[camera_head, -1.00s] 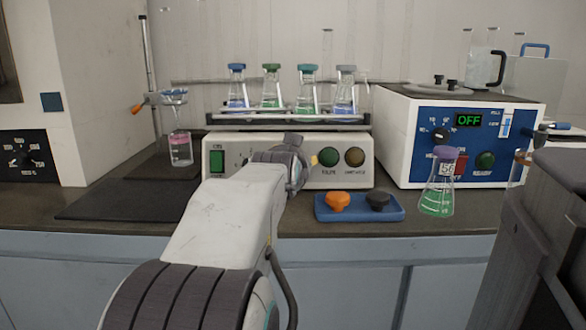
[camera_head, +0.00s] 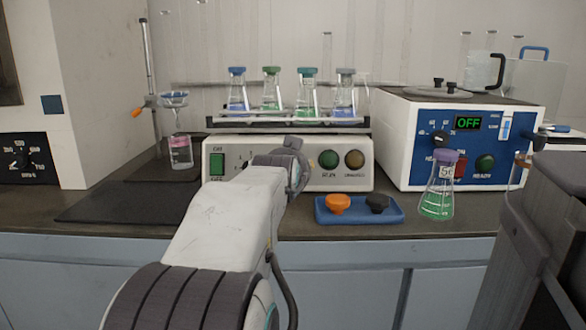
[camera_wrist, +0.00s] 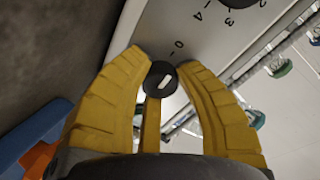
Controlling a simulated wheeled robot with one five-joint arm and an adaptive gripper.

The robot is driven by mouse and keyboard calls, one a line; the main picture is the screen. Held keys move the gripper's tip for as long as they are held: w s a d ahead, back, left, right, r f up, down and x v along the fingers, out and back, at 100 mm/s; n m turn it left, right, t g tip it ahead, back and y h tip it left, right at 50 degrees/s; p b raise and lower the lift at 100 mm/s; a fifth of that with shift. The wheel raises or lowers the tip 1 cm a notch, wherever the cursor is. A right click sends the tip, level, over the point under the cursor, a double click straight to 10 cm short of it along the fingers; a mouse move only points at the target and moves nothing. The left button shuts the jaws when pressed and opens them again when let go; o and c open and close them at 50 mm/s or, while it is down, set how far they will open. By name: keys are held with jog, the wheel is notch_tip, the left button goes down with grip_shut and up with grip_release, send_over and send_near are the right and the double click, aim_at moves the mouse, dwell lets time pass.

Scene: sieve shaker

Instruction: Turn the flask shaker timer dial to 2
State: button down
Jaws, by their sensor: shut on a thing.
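The flask shaker (camera_head: 222,143) is a white box on the bench with several flasks on its top tray. In the head view my arm covers the middle of its front panel and hides my fingertips. In the wrist view my gripper (camera_wrist: 160,72) has its yellow fingers shut on a small black dial (camera_wrist: 160,88), one finger on each side. The dial's white pointer mark tilts to the upper right, roughly toward the printed 0 (camera_wrist: 179,44). Another dark dial (camera_wrist: 236,4), partly cut off at the top edge, has the figures 2, 3 and 4 beside it.
A dark mat (camera_head: 120,205) lies at left.

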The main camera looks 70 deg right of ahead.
jog(key=shift+r+m, duration=0.1)
jog(key=shift+m, duration=0.3)
jog(key=m, duration=0.5)
jog(key=shift+s+m+p, duration=0.1)
jog(key=shift+m+p, duration=0.2)
jog(key=shift+p, duration=0.05)
jog(key=m+y+p, duration=0.1)
jog(key=m, duration=0.4)
jog(key=shift+m, duration=0.3)
jog(key=c, duration=0.9)
grip_release()
jog(key=shift+o, duration=0.2)
jog(key=v, duration=1.2)
